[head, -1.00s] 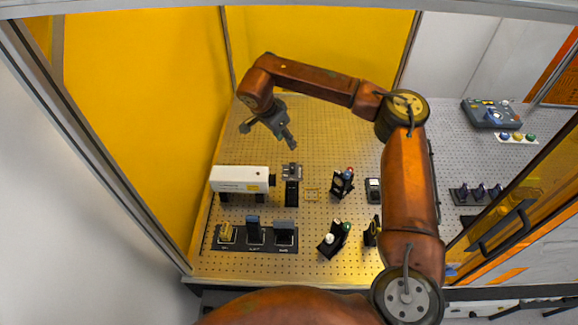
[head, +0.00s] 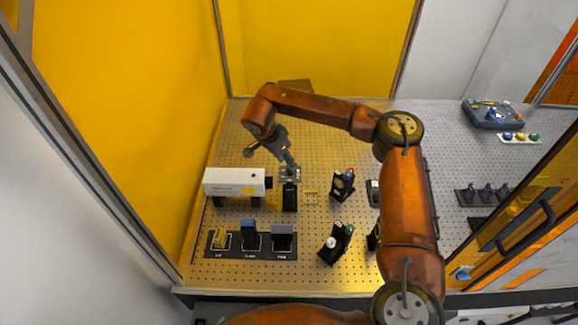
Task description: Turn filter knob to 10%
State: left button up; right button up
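A small grey device on a black post (head: 290,197), probably the one with the filter knob, stands just right of the white laser-like box (head: 236,182). The knob and its markings are too small to make out. My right gripper (head: 290,164) points down at the top of this device. Its tips overlap the device in the picture, and I cannot tell whether they touch it. The fingers look close together, but whether they are open or shut is unclear. My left gripper is not in view.
A black base (head: 212,252) with several holders lies in front on the perforated board (head: 330,125). Black mounts (head: 342,184) stand to the right, partly near my arm. A grey control box (head: 492,113) sits at back right. Yellow panels enclose the left and back.

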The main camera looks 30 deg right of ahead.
jog(key=shift+x, duration=1.95)
jog(key=shift+c, duration=0.7)
grip_shut()
